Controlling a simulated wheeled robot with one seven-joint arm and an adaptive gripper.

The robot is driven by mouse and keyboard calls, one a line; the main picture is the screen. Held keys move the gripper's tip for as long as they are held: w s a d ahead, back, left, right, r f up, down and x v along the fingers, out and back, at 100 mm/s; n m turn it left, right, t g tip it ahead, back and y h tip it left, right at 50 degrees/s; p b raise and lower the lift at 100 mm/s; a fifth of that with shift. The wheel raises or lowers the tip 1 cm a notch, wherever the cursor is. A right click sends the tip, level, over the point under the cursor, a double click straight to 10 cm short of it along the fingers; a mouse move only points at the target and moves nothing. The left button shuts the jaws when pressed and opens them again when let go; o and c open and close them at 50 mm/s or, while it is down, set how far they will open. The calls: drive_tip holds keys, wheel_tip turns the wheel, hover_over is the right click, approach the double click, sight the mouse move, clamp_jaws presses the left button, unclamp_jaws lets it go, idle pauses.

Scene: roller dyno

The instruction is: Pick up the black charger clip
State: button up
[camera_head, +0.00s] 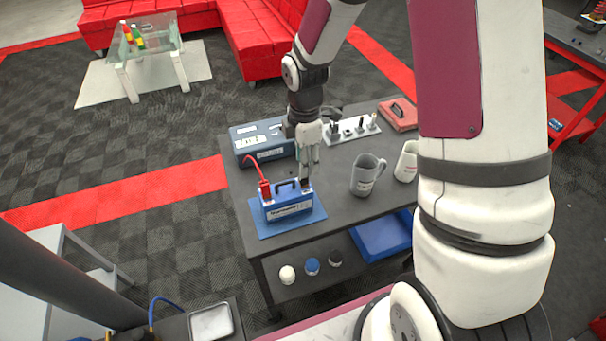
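A blue battery (289,207) with a black carry handle stands on a blue mat (262,229) on the dark workbench. A red clip (265,190) sits at its left end, with a red cable running up to a blue charger box (247,144). The small black charger clip (306,185) shows at the battery's right end, mostly hidden by my fingers. My gripper (307,173) points down right above this clip. Its fingers look close together. I cannot tell whether they touch or hold the clip.
A grey mug (366,175) and a pale mug (406,162) stand to the right. A pale rack (351,131) with small parts and a red case (398,115) lie at the back. Bottles and a blue bin (383,238) are on the lower shelf.

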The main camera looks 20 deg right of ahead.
drive_tip(key=shift+f+p, duration=0.5)
drive_tip(key=shift+f, duration=2.1)
drive_tip(key=shift+c, duration=0.3)
clamp_jaws()
